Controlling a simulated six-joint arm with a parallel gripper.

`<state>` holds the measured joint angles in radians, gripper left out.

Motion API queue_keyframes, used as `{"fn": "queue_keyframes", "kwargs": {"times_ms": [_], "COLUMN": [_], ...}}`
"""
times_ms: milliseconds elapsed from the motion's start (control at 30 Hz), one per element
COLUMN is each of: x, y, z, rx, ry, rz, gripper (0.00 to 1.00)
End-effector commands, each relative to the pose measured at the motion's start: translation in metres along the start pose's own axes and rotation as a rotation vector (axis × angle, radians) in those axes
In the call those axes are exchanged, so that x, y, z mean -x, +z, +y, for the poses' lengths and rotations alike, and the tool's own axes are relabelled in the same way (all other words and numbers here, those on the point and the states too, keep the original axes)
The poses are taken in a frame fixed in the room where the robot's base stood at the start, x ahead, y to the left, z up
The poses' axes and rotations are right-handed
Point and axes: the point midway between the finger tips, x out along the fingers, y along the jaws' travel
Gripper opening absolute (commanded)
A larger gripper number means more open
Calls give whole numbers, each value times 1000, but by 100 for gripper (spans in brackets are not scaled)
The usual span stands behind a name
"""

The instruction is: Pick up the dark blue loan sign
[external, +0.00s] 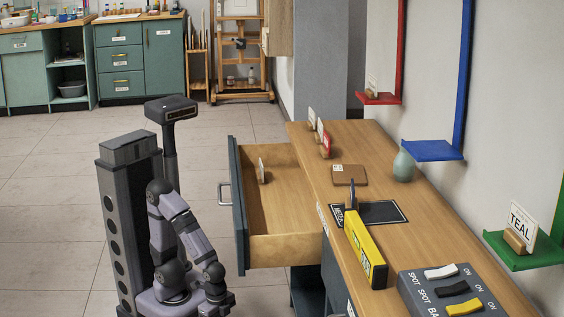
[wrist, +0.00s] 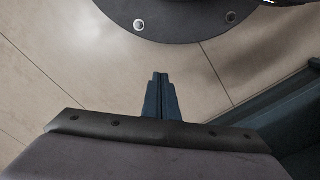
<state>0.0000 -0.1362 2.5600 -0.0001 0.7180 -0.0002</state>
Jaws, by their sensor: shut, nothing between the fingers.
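My gripper (wrist: 160,82) is shut and empty in the wrist view, pointing over the bare tiled floor. In the external view my arm is folded low, left of the open drawer, and its end is near the bottom edge. No sign is plainly readable as the dark blue loan sign. A narrow sign (external: 352,194), seen almost edge-on and bluish, stands at the black mat (external: 382,212) behind the yellow block. Another small sign (external: 262,171) stands in the open drawer, its face turned away. My gripper is apart from both signs.
The open drawer (external: 281,247) juts out between my arm and the wooden counter (external: 330,205). A yellow block (external: 366,248), switch box (external: 455,292), vase (external: 404,165) and several signs stand on the counter. A TEAL sign (external: 521,224) stands on a green shelf.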

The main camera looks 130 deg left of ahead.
Motion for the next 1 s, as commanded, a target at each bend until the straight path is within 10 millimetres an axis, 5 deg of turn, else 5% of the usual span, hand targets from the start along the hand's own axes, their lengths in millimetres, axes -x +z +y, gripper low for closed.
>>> {"fn": "queue_keyframes", "kwargs": {"times_ms": [267,600,1000], "x": [0,0,6], "y": [0,0,0], "z": [0,0,1], "rx": [0,0,-4], "ry": [0,0,0], "rz": [0,0,-2], "gripper": [2,84,84]}}
